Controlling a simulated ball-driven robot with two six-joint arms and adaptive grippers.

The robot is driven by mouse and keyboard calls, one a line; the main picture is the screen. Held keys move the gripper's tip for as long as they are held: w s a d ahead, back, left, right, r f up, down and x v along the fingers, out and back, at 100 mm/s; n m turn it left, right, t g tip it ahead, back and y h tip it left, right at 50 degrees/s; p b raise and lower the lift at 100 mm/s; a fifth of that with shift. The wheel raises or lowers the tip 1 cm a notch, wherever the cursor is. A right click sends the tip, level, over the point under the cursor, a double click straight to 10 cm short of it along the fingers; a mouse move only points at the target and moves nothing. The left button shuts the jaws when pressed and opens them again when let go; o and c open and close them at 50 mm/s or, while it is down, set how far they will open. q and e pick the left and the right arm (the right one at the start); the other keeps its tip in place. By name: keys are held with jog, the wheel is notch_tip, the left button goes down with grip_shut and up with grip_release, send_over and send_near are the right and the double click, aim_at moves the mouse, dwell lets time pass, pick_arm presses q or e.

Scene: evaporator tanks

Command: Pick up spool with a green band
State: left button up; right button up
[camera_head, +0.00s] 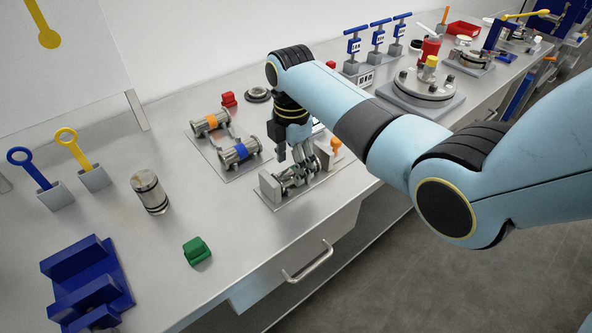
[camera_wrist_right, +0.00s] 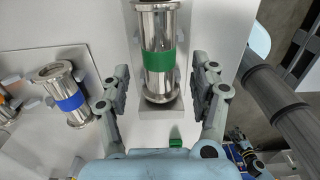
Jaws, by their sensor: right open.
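The spool with the green band (camera_wrist_right: 159,62) is a silver metal cylinder with end flanges. In the wrist view it is at the top centre, lying over a grey support. In the head view it lies on a plate with grey blocks at the bench's front edge, mostly hidden by my gripper. My right gripper (camera_head: 297,166) is over it. In the wrist view its two fingers (camera_wrist_right: 160,88) are spread, one on each side of the spool, with gaps between.
A spool with a blue band (camera_head: 239,153) and one with an orange band (camera_head: 211,123) lie on a neighbouring plate to the left. A green block (camera_head: 196,250) and a metal cylinder (camera_head: 149,192) stand nearer. An orange-topped piece (camera_head: 336,146) is close to my gripper's right.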

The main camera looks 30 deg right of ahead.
jog(key=shift+f, duration=1.4)
grip_shut()
